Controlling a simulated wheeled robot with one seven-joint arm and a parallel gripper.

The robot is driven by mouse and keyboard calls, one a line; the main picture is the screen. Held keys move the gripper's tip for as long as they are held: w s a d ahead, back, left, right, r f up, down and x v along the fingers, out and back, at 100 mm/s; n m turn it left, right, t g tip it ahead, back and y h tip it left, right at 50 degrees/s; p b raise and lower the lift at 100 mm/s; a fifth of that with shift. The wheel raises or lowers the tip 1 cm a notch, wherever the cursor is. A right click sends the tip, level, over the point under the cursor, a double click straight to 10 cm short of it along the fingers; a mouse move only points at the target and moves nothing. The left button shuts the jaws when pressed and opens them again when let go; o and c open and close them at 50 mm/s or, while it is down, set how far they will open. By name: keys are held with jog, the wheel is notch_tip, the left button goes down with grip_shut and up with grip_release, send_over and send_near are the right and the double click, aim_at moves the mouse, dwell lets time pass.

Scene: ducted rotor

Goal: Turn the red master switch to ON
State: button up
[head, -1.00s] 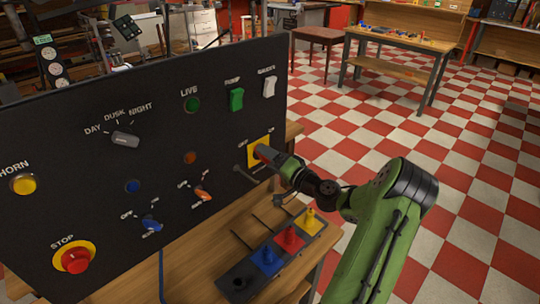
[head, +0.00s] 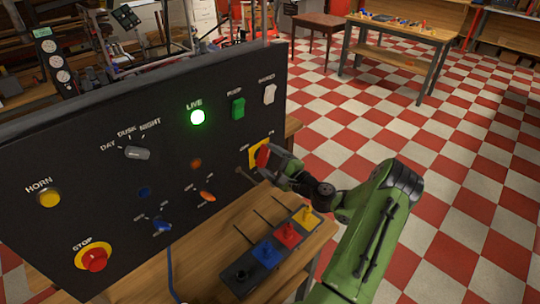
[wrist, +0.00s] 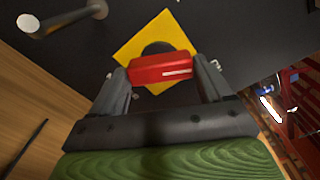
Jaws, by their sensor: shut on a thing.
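The red master switch (head: 262,156) is on a yellow square plate at the right side of the black panel (head: 100,180). In the wrist view the red handle (wrist: 160,68) lies between both fingers, in front of the yellow plate (wrist: 135,45). My gripper (head: 268,160) is shut on the handle. The green LIVE lamp (head: 198,117) above is brightly lit. The lettering by the switch is partly hidden and too small to read for certain.
A grey peg (wrist: 65,20) sticks out of the panel beside the switch. Below is a wooden bench (head: 210,225) with a black tray of blue, red and yellow pieces (head: 287,235). Other panel controls, including the STOP button (head: 95,260), are to the left. Checkered floor lies open at right.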

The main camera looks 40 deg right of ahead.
jog(key=shift+m+p, duration=0.95)
jog(key=shift+m, duration=0.65)
jog(key=shift+f+m, duration=0.1)
jog(key=shift+m, duration=0.2)
jog(key=o, duration=1)
jog(key=shift+s, duration=0.15)
jog(key=s, duration=0.7)
jog(key=s+b, duration=0.1)
jog(key=s, duration=0.7)
jog(key=shift+s+d, duration=0.2)
jog(key=shift+s, duration=0.05)
